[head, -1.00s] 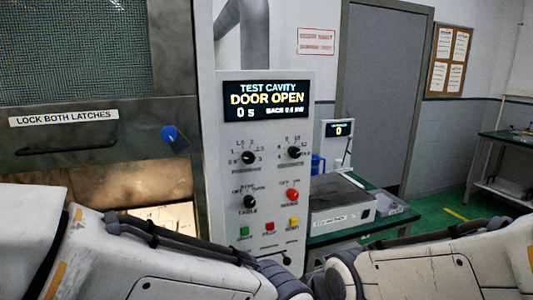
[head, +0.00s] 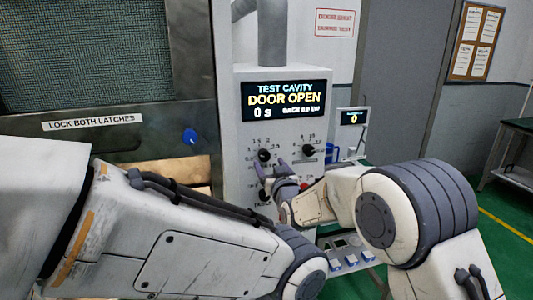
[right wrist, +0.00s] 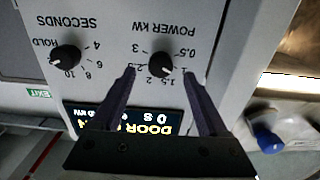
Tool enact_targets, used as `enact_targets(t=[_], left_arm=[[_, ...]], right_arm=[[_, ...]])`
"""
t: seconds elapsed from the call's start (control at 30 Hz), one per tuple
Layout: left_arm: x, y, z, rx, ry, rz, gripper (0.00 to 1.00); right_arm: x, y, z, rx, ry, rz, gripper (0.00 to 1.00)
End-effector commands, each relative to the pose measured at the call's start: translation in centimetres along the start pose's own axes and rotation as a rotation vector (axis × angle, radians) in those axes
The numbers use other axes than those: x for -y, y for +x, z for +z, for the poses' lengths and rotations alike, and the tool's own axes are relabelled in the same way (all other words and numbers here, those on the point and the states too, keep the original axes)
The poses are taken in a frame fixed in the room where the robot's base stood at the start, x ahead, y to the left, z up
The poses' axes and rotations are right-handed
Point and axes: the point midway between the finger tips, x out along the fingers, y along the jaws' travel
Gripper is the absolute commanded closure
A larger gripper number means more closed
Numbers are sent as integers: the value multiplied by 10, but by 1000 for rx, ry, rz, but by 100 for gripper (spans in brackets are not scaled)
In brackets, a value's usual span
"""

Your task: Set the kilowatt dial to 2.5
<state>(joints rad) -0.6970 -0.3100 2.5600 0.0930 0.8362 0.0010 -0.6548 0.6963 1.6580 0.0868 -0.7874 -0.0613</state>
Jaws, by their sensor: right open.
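The kilowatt dial (right wrist: 160,65) is a round black knob marked POWER KW, upside down in the right wrist view. Its white pointer mark looks to be near 1; the 2.5 mark lies on its other side, by the left fingertip. In the head view the dial (head: 264,155) sits upper left on the control panel (head: 238,185). My right gripper (head: 271,166) is open and empty, just below the dial there. In the right wrist view its fingers (right wrist: 158,74) appear on either side of the dial; contact cannot be told. My left arm shows, but its gripper does not.
The SECONDS dial (right wrist: 66,57) is beside the power dial. The display (head: 287,100) above reads DOOR OPEN, 0 s. A blue knob (head: 190,136) stands out from the door at left. My arms hide the lower panel buttons.

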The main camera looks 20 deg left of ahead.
Motion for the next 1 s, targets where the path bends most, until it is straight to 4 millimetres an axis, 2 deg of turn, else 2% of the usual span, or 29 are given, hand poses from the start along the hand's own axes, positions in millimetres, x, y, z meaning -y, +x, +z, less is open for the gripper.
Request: enact_targets(t=[0.03,0.1,0.3,0.73,0.77,0.8,0.93,0.97,1.0], left_arm=[[-1,-9,0,0,0,0,50],[-1,-14,-1,0,-1,0,50],[-2,-22,-1,0,-1,0,50],[-2,-24,-1,0,-1,0,50],[-2,-24,-1,0,-1,0,50],[-2,-24,-1,0,-1,0,50],[-2,-24,-1,0,-1,0,50],[-2,-24,-1,0,-1,0,50],[-2,-24,-1,0,-1,0,50]], right_arm=[[0,10,-3,2,0,0,23],[0,20,-3,1,0,0,23],[0,41,-2,1,0,-1,23],[1,49,0,2,0,-1,23],[0,49,0,2,0,-1,31],[0,49,0,2,0,-1,46],[0,49,0,2,0,-1,96],[0,49,0,2,0,0,100],[0,49,0,2,0,0,100]])
